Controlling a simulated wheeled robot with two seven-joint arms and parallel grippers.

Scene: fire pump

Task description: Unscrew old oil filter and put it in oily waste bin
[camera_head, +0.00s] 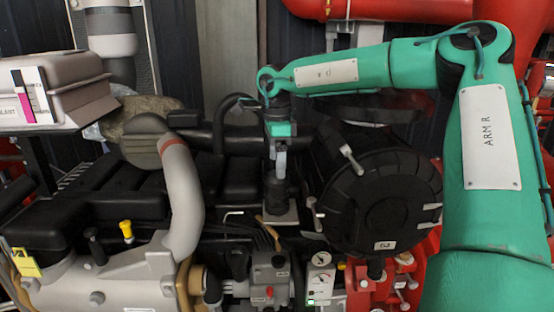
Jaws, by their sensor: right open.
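My right arm, teal and marked ARM R, comes in from the right and bends down over the engine. My right gripper (280,170) points down at the middle of the picture, open. A dark upright cylinder (276,196) on a light plate sits just under the fingertips; it may be the old oil filter, but I cannot tell for sure. I cannot tell whether the fingers stand around it or just above it. I cannot make out an oily waste bin. My left gripper is not in view.
A large black round housing (378,205) stands close to the right of the gripper. A thick grey pipe (184,195) rises at the left. A gauge panel (320,278) is below. A grey case (60,90) lies at upper left. Red pipes run along the top.

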